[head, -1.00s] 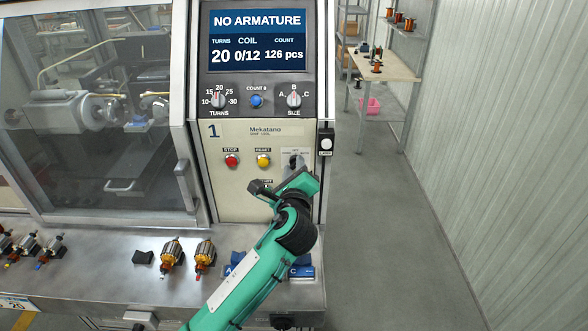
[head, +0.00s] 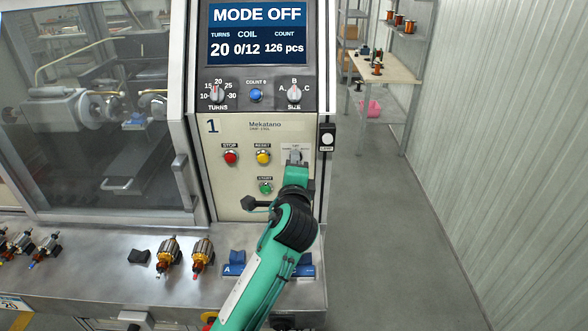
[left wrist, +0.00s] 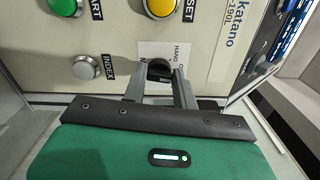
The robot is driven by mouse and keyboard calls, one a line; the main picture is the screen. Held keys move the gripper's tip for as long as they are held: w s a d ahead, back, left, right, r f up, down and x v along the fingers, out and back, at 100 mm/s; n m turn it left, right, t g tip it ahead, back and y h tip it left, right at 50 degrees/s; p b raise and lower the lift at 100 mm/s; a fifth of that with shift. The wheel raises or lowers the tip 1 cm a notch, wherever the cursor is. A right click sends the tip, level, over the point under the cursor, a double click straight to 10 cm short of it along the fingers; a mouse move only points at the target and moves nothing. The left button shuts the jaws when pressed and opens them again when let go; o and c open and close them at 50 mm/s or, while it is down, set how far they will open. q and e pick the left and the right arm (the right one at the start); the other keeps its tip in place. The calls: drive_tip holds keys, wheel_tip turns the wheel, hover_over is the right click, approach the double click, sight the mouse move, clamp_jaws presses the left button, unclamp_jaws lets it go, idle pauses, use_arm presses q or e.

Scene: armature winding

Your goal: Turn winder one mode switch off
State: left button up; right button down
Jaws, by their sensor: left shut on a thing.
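The mode switch (left wrist: 160,70) is a dark knob on a white label plate on the front panel of winder one (head: 213,126). In the left wrist view my left gripper (left wrist: 160,80) has its two grey fingers closed on either side of the knob. In the head view the left gripper (head: 295,158) is at the switch plate, and the knob is mostly hidden behind it. The winder's screen (head: 257,33) reads MODE OFF, TURNS 20, COIL 0/12, COUNT 126 pcs. My right gripper does not show.
Close to the gripper are the red STOP button (head: 230,157), yellow RESET button (head: 263,157) and green START button (head: 265,187). The INDEX button (left wrist: 86,67) is left of the fingers in the wrist view. Armatures (head: 168,254) and blue rests (head: 236,265) stand on the ledge below.

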use_arm(q)
drive_tip(key=shift+f+n, duration=0.1)
drive_tip(key=shift+n, duration=0.6)
drive_tip(key=o, duration=1)
drive_tip(key=shift+c, duration=0.2)
drive_tip(key=s+b, duration=0.4)
drive_tip(key=s, duration=1)
drive_tip(key=shift+b, duration=0.3)
